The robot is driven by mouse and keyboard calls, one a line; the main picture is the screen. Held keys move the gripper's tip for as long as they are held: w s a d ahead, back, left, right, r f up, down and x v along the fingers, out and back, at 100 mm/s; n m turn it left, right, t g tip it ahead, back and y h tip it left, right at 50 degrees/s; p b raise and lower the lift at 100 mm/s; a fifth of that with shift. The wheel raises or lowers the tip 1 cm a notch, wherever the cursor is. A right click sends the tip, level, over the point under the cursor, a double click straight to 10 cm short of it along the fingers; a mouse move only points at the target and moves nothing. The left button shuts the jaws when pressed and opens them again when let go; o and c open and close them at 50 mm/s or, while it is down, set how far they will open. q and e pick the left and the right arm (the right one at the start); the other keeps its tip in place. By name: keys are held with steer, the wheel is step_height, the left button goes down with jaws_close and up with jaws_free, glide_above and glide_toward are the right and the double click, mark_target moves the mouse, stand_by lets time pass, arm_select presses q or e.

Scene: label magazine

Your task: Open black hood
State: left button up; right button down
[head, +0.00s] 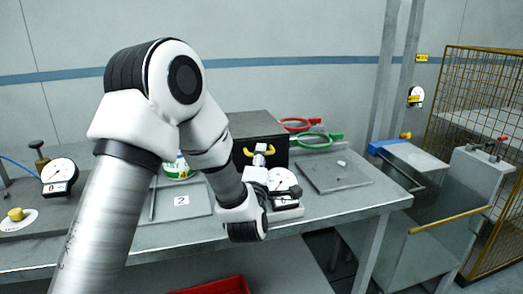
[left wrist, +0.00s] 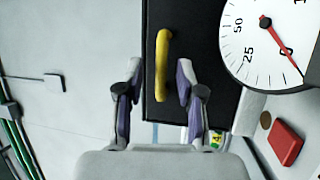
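The black hood (head: 275,150) is a dark box with a grey top at the back of the bench. In the left wrist view its black face (left wrist: 205,40) fills the middle and carries a yellow bar handle (left wrist: 162,65). My left gripper (left wrist: 159,78) is open, with one finger on each side of the handle in that view. I cannot tell whether the fingers touch it. In the head view the left gripper (head: 260,153) is small in front of the hood and hides part of its front. My right gripper is not in view.
A dial gauge (head: 282,181) stands close to the left wrist; it also shows large in the left wrist view (left wrist: 262,50). Red (head: 296,124) and green (head: 318,140) ring-handled items lie right of the hood. A grey plate (head: 335,175) is on the bench's right.

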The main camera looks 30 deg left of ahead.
arm_select(q)
steer(key=shift+f+x, duration=0.2)
steer(key=shift+x, duration=0.95)
steer(key=shift+s+d+r, duration=0.1)
steer(key=shift+s+r, duration=0.05)
steer(key=shift+r, duration=0.05)
jaws_close()
